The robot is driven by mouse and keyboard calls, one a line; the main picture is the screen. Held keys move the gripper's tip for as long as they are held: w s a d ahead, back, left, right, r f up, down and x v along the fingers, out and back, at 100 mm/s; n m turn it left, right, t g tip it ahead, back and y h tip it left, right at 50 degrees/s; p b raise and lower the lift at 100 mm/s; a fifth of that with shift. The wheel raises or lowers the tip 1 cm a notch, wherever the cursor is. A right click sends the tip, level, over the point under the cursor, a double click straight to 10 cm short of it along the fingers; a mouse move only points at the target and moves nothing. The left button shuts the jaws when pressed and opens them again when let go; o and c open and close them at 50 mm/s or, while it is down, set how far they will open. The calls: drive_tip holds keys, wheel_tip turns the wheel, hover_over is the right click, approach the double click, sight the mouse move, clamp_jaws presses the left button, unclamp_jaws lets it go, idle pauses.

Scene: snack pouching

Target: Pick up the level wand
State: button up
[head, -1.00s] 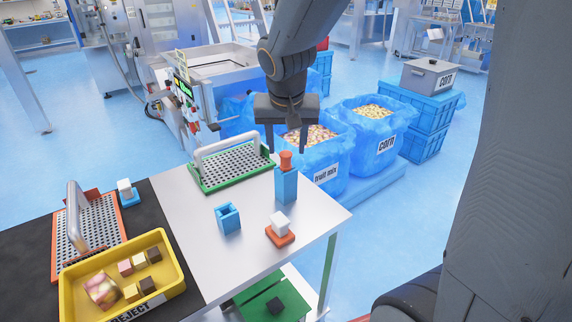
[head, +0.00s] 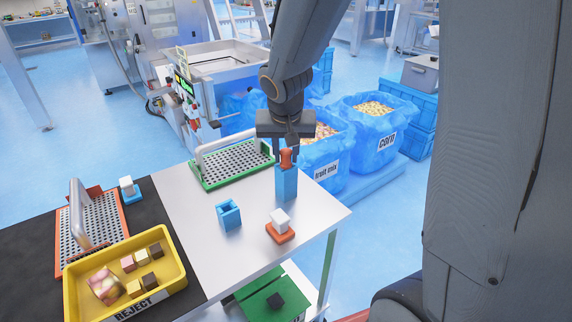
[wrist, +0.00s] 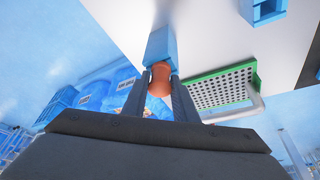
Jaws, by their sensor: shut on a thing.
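The level wand shows as an orange-red knob (head: 287,158) standing out of the top of a tall blue holder (head: 286,184) on the table's right part. In the wrist view the knob (wrist: 160,78) sits between my two fingers, with the blue holder (wrist: 161,44) just beyond it. My gripper (head: 286,160) points down over the holder and is shut on the knob. The part of the wand below the knob is hidden inside the holder.
An empty-looking blue holder (head: 228,215) and a white block on an orange base (head: 280,226) stand nearby. A green perforated tray with a handle (head: 233,166) is behind. A yellow reject bin (head: 170,281) is at front left. Blue-lined ingredient bins stand beyond the table.

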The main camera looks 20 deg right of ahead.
drive_tip(key=shift+r, duration=0.1)
wheel_tip(320, 180, up, 18)
drive_tip(key=b, duration=0.1)
idle(0.7)
idle(0.9)
